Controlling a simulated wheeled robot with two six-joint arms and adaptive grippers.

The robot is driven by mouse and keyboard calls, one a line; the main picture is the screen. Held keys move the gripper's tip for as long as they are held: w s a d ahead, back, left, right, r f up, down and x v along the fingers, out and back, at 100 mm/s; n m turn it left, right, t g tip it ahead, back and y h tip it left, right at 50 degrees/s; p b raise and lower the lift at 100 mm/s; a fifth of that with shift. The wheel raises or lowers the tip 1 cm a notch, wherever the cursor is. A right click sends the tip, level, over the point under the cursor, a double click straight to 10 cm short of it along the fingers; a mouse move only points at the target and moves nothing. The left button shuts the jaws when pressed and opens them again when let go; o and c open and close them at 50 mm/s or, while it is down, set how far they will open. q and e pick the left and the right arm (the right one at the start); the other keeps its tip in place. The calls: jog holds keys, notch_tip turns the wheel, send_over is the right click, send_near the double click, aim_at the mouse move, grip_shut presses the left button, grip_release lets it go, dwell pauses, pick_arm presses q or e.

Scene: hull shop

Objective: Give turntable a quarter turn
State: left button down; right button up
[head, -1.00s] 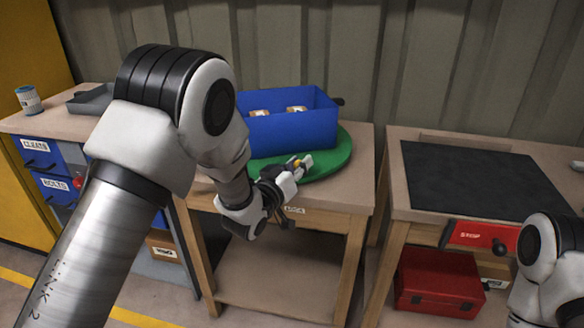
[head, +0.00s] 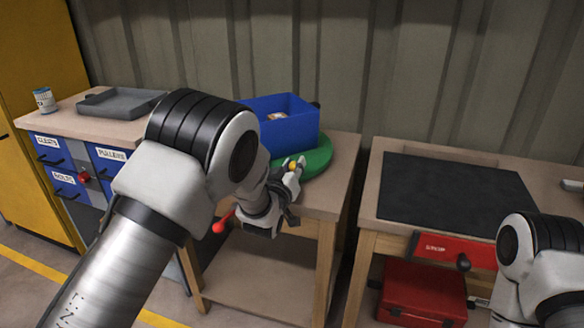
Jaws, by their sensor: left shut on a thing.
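The round green turntable (head: 318,160) lies on the middle bench, partly hidden by my left arm. A blue bin (head: 296,134) stands on it, and a small pale item (head: 277,116) shows inside. My left gripper (head: 294,167) is at the turntable's near edge, shut on a small yellow piece (head: 292,165) there. The fingers hide most of this piece, so I cannot tell how it joins the turntable. My right arm shows at the lower right, but its gripper is outside the picture.
The middle bench (head: 342,165) has an open lower shelf. A red-ended lever (head: 222,223) sticks out at its left. A second bench at right has a dark mat (head: 455,190) and a red toolbox (head: 425,292) below. A grey tray (head: 120,103) and can (head: 45,99) stand at left.

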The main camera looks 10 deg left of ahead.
dwell(0.3)
pick_arm(q)
jog(key=c, duration=0.9)
grip_release()
jog(key=shift+s, duration=0.1)
jog(key=s, duration=0.4)
jog(key=s+a, duration=0.1)
jog(key=s, duration=0.6)
jog(key=shift+s+a, duration=0.15)
jog(key=shift+s, duration=0.2)
